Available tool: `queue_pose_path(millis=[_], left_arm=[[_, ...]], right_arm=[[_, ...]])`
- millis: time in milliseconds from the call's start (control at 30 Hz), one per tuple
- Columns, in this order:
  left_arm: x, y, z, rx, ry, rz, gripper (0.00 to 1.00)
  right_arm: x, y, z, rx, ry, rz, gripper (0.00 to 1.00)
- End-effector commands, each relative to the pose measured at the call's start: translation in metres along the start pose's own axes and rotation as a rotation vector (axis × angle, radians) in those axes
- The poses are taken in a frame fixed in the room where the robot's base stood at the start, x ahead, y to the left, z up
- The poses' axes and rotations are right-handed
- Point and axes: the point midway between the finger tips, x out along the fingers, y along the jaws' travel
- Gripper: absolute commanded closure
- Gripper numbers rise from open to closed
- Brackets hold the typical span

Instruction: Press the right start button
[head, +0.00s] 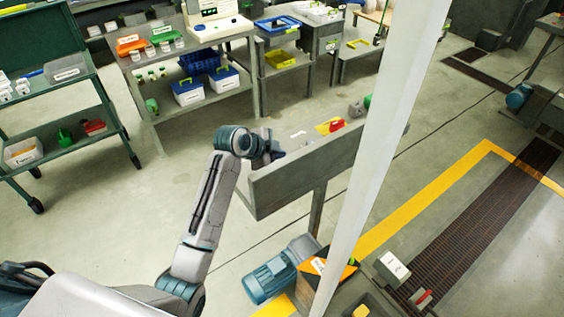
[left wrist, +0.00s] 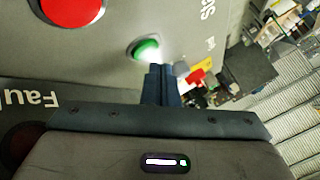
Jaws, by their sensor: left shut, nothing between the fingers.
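My left gripper (left wrist: 162,68) is shut and empty in the left wrist view. Its fingertips appear just below and right of a green start button (left wrist: 146,48), which is lit at its right edge. I cannot tell whether they touch it. The button sits in a dark ring on a grey panel (left wrist: 112,58), with partly cut-off white lettering at the right. In the head view my left gripper (head: 275,152) is by the left end of a grey trough; the green button is not clear there. My right gripper is not in view.
A large red button (left wrist: 72,8) is on the same panel, and "Fau" lettering shows at the left. In the head view the grey trough (head: 300,180), a blue motor (head: 269,277) and a pale post (head: 375,150) stand close to my arm. Shelves (head: 190,105) stand behind.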

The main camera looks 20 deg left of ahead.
Motion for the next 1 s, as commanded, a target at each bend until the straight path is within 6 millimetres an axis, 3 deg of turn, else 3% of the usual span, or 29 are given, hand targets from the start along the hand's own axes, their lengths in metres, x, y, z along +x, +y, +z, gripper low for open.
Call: queue_pose_path(millis=[1000], left_arm=[[0.0058, 0.0046, 0.0043, 0.0, 0.0, 0.001, 1.0]], right_arm=[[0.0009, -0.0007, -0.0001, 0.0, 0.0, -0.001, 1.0]])
